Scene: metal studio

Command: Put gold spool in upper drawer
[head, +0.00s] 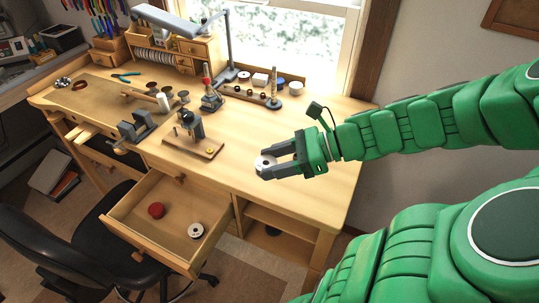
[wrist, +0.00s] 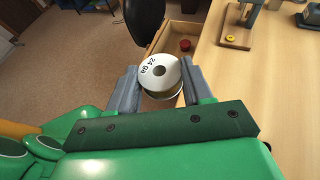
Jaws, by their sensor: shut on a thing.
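My gripper (head: 272,163) is shut on a spool (head: 264,161) and holds it above the front part of the bench. In the wrist view the spool (wrist: 146,73) has a white end face marked "24 ga", and a little of its gold-brown winding shows below. It sits between both fingers (wrist: 155,88). The drawer (head: 129,235) just under the bench top is pulled out, to the lower left of my gripper. A red spool (head: 156,210) and a white-faced spool (head: 196,230) lie in it. The wrist view also shows the red spool (wrist: 185,45).
The wooden bench (head: 300,115) has clear top around my gripper. A small press on a wooden base (head: 190,130) and a grey vise (head: 136,127) stand to the left. A tray of spools (head: 262,90) stands at the back. A black chair (head: 95,225) is beside the drawer.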

